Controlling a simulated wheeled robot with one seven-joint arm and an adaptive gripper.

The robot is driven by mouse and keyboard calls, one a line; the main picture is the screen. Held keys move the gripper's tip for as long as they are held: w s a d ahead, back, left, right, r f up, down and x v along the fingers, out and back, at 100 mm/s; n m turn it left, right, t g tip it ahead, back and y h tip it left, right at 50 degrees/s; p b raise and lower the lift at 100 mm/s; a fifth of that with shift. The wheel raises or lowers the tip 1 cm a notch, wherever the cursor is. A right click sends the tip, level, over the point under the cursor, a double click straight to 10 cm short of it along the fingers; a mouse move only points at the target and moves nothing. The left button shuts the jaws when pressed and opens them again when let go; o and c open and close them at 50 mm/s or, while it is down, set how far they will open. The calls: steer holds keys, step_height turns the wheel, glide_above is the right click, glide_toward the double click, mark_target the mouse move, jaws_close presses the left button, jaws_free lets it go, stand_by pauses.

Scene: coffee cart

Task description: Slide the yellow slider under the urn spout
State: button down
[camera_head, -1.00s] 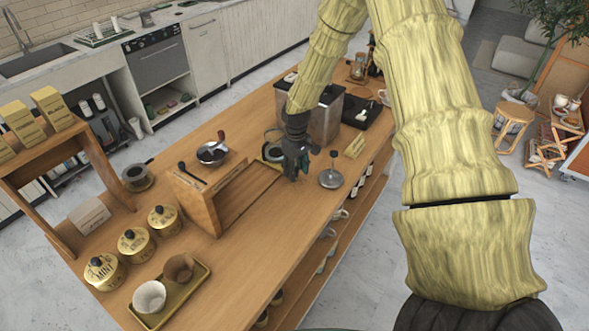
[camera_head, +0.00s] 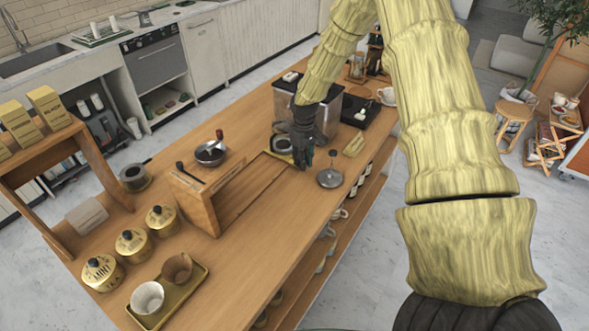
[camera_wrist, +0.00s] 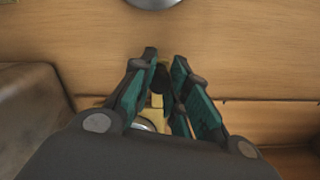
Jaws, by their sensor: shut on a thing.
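The yellow slider (camera_head: 270,147) is mostly hidden behind my gripper in the head view, with a round white-rimmed cup-like thing on it. In the wrist view a yellow piece of the slider (camera_wrist: 157,101) shows between the fingers, beside part of a silver ring. My gripper (camera_head: 303,164) points down at the counter and is shut on the slider; in the wrist view its fingers (camera_wrist: 162,85) close around the yellow piece. The metal urn (camera_head: 327,118) stands just behind my gripper. Its spout is hidden by my arm.
A wooden box (camera_head: 190,200) with a recessed track (camera_head: 245,190) lies left of my gripper. A round metal tamper-like thing (camera_head: 330,178) stands close on the right, with a small yellow block (camera_head: 354,145) behind it. Canisters and a tray (camera_head: 190,300) are farther left.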

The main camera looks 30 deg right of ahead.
steer(key=d, duration=0.1)
steer(key=w+d, duration=0.1)
steer(key=d, duration=0.1)
steer(key=shift+f, duration=0.1)
steer(key=shift+w+d, duration=0.15)
steer(key=shift+d, duration=0.1)
steer(key=c, duration=1.3)
jaws_free()
steer(key=shift+d, duration=0.25)
steer(key=shift+c, duration=0.2)
steer(key=shift+a+r, duration=0.2)
steer(key=shift+r, duration=0.5)
step_height(320, 180, up, 11)
steer(key=shift+d+f, duration=0.1)
